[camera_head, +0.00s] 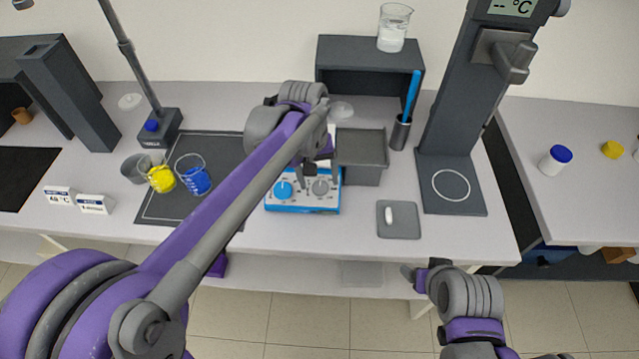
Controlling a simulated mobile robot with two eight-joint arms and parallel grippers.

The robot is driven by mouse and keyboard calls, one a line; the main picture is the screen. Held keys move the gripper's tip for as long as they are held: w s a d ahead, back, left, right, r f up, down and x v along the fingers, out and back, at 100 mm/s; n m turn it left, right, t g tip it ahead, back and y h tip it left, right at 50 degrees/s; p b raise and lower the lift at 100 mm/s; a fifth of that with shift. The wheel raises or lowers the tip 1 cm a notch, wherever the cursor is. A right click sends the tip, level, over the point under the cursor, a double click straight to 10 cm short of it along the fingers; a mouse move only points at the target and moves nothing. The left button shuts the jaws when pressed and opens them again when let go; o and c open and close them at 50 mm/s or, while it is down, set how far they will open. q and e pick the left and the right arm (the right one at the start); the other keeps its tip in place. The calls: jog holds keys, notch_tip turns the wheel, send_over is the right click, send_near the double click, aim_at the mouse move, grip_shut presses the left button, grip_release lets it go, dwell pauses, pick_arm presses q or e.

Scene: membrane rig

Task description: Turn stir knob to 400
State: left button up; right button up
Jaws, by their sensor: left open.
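A blue-and-white hotplate stirrer (303,209) sits on the bench in the middle of the view. Its front carries a blue knob (284,189) on the left and a grey knob (320,187) on the right. The dial markings are too small to read, and I cannot tell from labels which knob is for stirring. My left gripper (313,170) is open just above and behind the knobs, close to the grey one; contact cannot be made out. My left arm hides much of the stirrer's top. My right gripper (424,276) is low at the bench's front edge, away from the stirrer.
Left of the stirrer, a dark mat (158,208) holds a blue beaker (194,176) and a yellow vessel (162,179). A dark box (361,149) stands right behind the stirrer. A grey pad (399,228) with a white stir bar (388,215) lies to the right.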

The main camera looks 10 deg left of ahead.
aim_at(320, 189)
pick_arm(q)
jog(key=shift+d+f, duration=0.15)
jog(key=shift+f, duration=1.2)
grip_shut()
